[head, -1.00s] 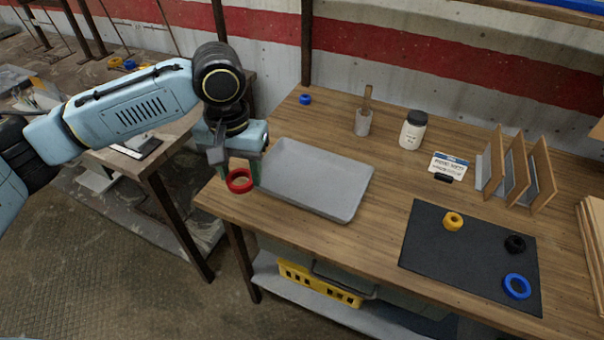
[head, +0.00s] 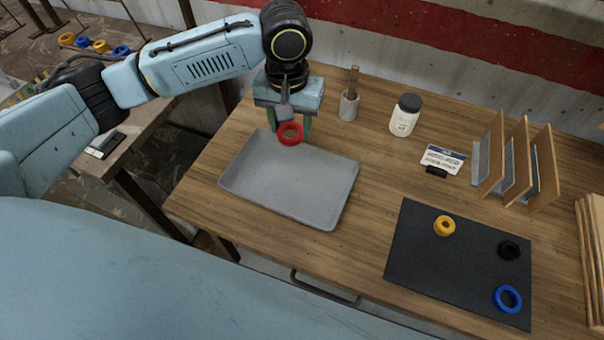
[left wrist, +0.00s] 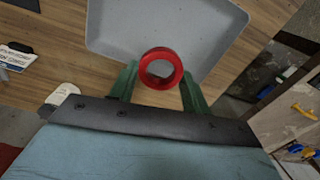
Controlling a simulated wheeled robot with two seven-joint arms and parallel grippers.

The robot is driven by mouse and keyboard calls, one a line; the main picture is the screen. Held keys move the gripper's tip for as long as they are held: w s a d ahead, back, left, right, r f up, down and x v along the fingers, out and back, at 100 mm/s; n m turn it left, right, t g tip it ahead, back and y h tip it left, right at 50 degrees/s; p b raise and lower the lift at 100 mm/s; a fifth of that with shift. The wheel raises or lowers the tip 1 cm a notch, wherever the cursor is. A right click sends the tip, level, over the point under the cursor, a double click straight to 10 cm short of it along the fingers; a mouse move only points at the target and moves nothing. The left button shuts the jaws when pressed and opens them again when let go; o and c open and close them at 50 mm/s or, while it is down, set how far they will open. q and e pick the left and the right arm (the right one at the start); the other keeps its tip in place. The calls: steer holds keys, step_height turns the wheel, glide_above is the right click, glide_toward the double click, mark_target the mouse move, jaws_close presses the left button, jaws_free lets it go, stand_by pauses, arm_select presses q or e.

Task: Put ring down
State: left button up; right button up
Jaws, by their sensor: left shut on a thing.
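A red ring (head: 290,133) is held in my left gripper (head: 291,124), whose green fingers are shut on it. In the head view it shows over the far edge of the grey tray (head: 285,190). In the left wrist view the red ring (left wrist: 161,54) sits between the green fingertips, with the tray (left wrist: 165,20) beneath; the ring appears to be above the tray, at a height I cannot tell exactly. The tray looks empty. My right gripper is not in view.
A black mat (head: 425,265) at the right holds a yellow ring (head: 444,226), a black ring (head: 508,250) and a blue ring (head: 507,299). A white jar (head: 404,117), a grey cup (head: 349,106), a small sign (head: 442,158) and wooden dividers (head: 515,165) stand behind. Bare wood lies between tray and mat.

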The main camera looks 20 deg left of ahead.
arm_select(q)
steer(key=s+d+f+n+p, duration=0.2)
steer(key=d+f+n+p, duration=0.2)
steer(key=d+p, duration=0.2)
glide_above(313, 189)
steer(key=shift+n, duration=0.3)
step_height(313, 189, down, 6)
steer(key=shift+f, duration=0.1)
steer(key=shift+f+b, duration=0.35)
steer(key=shift+f, duration=1.6)
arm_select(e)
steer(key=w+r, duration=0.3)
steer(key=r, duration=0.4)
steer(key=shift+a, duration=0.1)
arm_select(q)
steer(key=o, duration=0.5)
steer(key=shift+f, duration=0.15)
steer(key=o, duration=0.5)
steer(key=shift+c, duration=0.2)
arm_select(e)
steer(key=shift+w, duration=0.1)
